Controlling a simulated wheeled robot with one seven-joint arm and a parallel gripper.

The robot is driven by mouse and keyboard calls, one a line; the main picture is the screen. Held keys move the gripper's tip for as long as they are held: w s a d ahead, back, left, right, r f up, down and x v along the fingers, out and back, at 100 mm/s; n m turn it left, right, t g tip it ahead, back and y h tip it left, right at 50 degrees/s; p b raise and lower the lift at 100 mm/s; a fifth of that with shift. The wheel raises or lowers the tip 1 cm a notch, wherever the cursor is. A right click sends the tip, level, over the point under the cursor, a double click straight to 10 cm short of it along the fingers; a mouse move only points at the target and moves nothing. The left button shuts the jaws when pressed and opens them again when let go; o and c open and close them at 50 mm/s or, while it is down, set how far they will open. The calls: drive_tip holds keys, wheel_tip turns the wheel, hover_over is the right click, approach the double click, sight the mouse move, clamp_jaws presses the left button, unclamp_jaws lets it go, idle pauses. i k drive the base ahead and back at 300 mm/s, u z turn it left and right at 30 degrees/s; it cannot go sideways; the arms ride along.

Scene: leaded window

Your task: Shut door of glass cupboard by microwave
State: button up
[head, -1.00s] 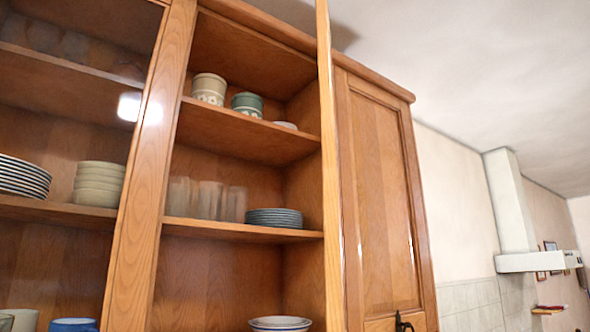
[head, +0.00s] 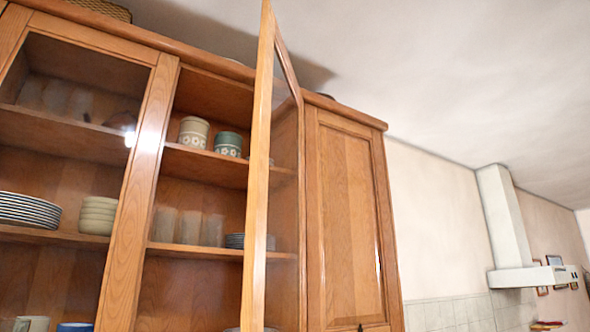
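The wooden cupboard (head: 125,200) fills the left and middle of the head view. Its glass door (head: 260,170) on the right stands open, swung out toward me, and I see it nearly edge-on with a narrow strip of glass. Behind it the open compartment holds canisters (head: 210,137), glasses (head: 190,227) and a stack of plates (head: 235,240), partly hidden by the door. The left glass door (head: 65,120) is shut. No microwave shows. My gripper is not in view.
A solid wooden door panel (head: 345,210) is shut to the right of the open door. A white range hood (head: 512,230) hangs farther right on the pale wall. Stacked plates (head: 27,210) and bowls (head: 97,215) stand behind the left glass.

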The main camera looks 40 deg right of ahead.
sight(270, 38)
drive_tip(key=k, duration=1)
drive_tip(key=z, duration=0.75)
drive_tip(key=i, duration=1)
drive_tip(key=u, duration=0.1)
drive_tip(key=k, duration=0.65)
drive_tip(key=z, duration=0.7)
drive_tip(key=i, duration=0.5)
